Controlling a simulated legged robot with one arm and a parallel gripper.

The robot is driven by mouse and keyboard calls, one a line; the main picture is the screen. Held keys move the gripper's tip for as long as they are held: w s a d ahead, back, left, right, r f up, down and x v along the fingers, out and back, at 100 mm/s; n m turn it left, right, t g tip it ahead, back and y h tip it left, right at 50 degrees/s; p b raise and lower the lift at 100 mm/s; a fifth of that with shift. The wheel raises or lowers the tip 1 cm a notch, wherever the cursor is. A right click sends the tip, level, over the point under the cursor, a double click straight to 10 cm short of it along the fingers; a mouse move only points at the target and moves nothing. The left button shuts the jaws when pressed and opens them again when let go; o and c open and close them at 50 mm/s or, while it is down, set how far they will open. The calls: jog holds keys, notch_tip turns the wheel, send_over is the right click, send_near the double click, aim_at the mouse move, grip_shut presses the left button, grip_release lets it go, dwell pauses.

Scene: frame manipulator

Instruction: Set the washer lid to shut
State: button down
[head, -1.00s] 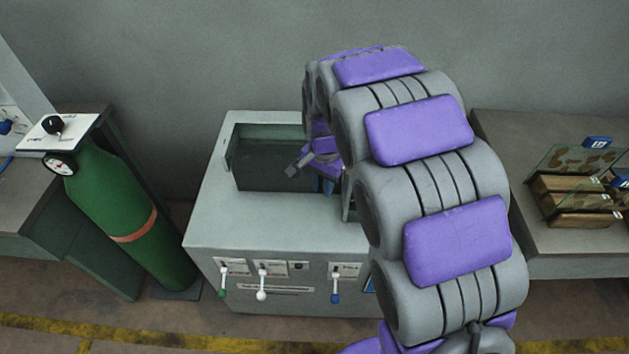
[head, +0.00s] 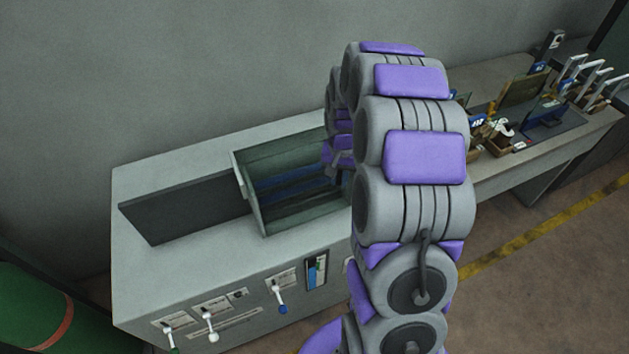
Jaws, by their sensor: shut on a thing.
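The washer is a grey cabinet (head: 150,275) against the wall. My gripper (head: 335,168) is at the lid's right side and is shut on the lid; my arm hides that side and the exact contact.
Levers with green, white and blue knobs (head: 283,308) line the cabinet's front. A green cylinder (head: 35,320) stands at lower left. A bench (head: 505,178) with trays and small items extends to the right. Open floor (head: 560,265) lies in front of it.

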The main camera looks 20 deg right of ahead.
jog(key=shift+d, duration=1.15)
jog(key=shift+r, duration=0.1)
jog(key=c, duration=1.5)
grip_release()
jog(key=o, duration=0.4)
jog(key=shift+d, duration=0.35)
jog(key=shift+o, duration=0.2)
jog(key=shift+a, duration=0.1)
notch_tip(320, 180, up, 17)
jog(key=p, duration=0.2)
